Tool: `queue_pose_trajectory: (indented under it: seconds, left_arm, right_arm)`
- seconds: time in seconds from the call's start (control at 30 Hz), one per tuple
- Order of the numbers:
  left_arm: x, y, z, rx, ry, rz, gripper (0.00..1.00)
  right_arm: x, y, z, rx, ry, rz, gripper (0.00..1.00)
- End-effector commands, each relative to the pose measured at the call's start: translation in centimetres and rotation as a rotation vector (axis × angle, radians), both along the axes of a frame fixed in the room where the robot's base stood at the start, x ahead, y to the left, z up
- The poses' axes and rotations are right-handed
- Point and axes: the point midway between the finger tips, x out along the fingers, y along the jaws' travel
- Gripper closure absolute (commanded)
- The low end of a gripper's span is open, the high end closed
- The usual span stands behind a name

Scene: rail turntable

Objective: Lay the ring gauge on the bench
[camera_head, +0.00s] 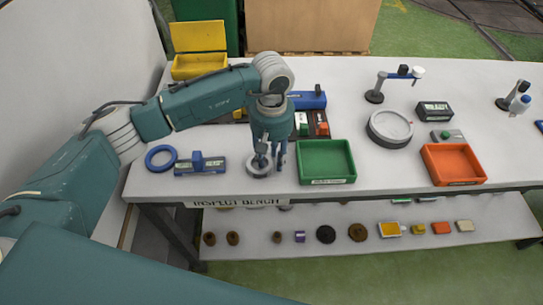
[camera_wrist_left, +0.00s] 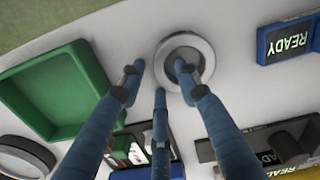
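A pale grey metal ring (camera_head: 258,170), which I take for the ring gauge, is at the bench's front edge area, just left of the green tray. It also shows in the left wrist view (camera_wrist_left: 185,52), flat against the white bench top (camera_head: 231,182). My left gripper (camera_head: 266,160) points down right over it, its fingers spread. In the left wrist view one fingertip overlaps the ring's hole and another is outside the rim, with a gap between them. I cannot tell whether any finger touches the ring. My right gripper is not in view.
A green tray (camera_head: 326,179) is close on the right, an orange tray (camera_head: 453,180) farther right. A blue ring (camera_head: 160,158) and a blue device with a display (camera_head: 199,168) are left. A round grey dish (camera_head: 390,128) stands behind. Bare bench lies between the trays.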

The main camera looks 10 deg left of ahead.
Motion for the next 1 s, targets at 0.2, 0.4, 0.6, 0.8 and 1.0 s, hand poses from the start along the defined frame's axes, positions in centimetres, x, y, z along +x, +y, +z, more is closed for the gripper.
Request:
queue_pose_trajectory:
  seconds: [0.2,0.4,0.6,0.8,1.0]
  left_arm:
    - [0.2,0.0,2.0,-0.001,-0.005,0.0,0.67]
    - [0.2,0.0,6.4,-0.001,-0.006,0.0,0.67]
    - [0.1,-0.1,10.2,-0.001,-0.004,0.0,0.67]
    - [0.1,-0.1,12.1,0.0,-0.001,0.0,0.67]
    - [0.0,0.0,12.3,0.0,0.0,0.0,0.67]
  right_arm:
    - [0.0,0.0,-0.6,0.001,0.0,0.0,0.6]
    - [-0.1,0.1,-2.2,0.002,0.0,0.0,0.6]
    - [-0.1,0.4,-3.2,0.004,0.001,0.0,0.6]
    - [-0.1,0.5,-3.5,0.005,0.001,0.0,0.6]
    - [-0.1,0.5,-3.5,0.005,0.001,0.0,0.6]
